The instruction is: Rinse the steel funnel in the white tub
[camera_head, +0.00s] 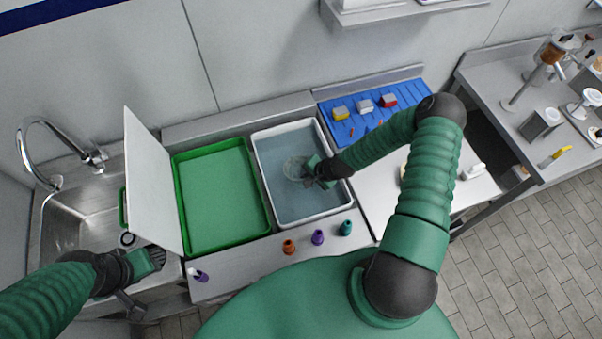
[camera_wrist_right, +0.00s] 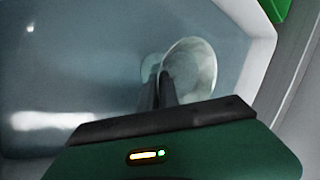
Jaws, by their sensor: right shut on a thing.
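The white tub (camera_head: 262,160) stands on the counter and holds bluish water. My right gripper (camera_head: 307,176) reaches down into the tub. It is shut on the steel funnel (camera_head: 293,168), which looks pale and partly see-through, at or under the water. In the right wrist view the funnel's round mouth (camera_wrist_right: 192,66) shows beyond my dark fingers (camera_wrist_right: 160,88), near the tub's rim (camera_wrist_right: 262,50). My left gripper (camera_head: 155,257) is at the lower edge of an upright white panel (camera_head: 150,180); its fingertips are too unclear to tell whether it grips it.
A green tray (camera_head: 215,195) lies left of the tub, with a sink (camera_head: 75,225) and tap beyond the panel. Orange (camera_head: 289,247), purple (camera_head: 318,237) and teal (camera_head: 346,228) cones stand along the front edge. A blue mat (camera_head: 350,122) with small blocks lies behind my right arm.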

